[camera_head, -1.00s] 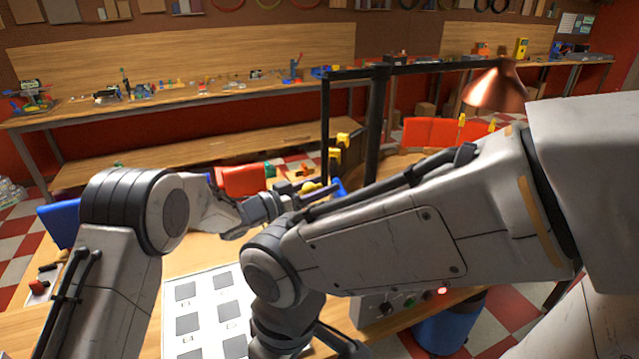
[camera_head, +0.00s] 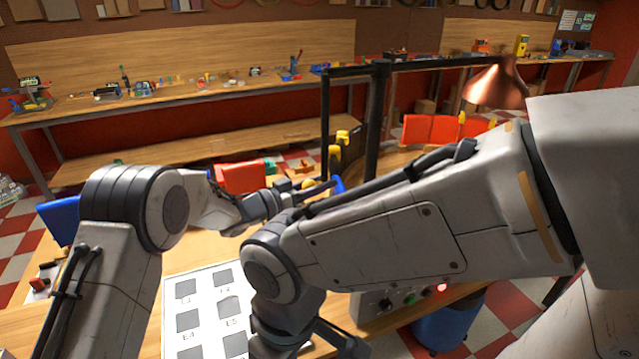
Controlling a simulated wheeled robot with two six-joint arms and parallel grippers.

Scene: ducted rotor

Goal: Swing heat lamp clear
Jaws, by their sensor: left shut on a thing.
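The heat lamp has a copper cone shade (camera_head: 496,86) hanging at the right end of a black horizontal arm (camera_head: 430,66). The arm runs left past a thick black post (camera_head: 375,120) to a thin black bar (camera_head: 325,125) that hangs down. My left gripper (camera_head: 318,188) is at the lower end of this bar and looks shut on it; my right arm partly hides the jaws. My right arm crosses the front from the right, and its gripper is not in view.
A white board with dark squares (camera_head: 207,289) lies on the near bench. A red bin (camera_head: 241,177) and yellow parts (camera_head: 335,158) stand behind my arms. A control box with a red light (camera_head: 385,304) and a blue bucket (camera_head: 445,325) are at lower right.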

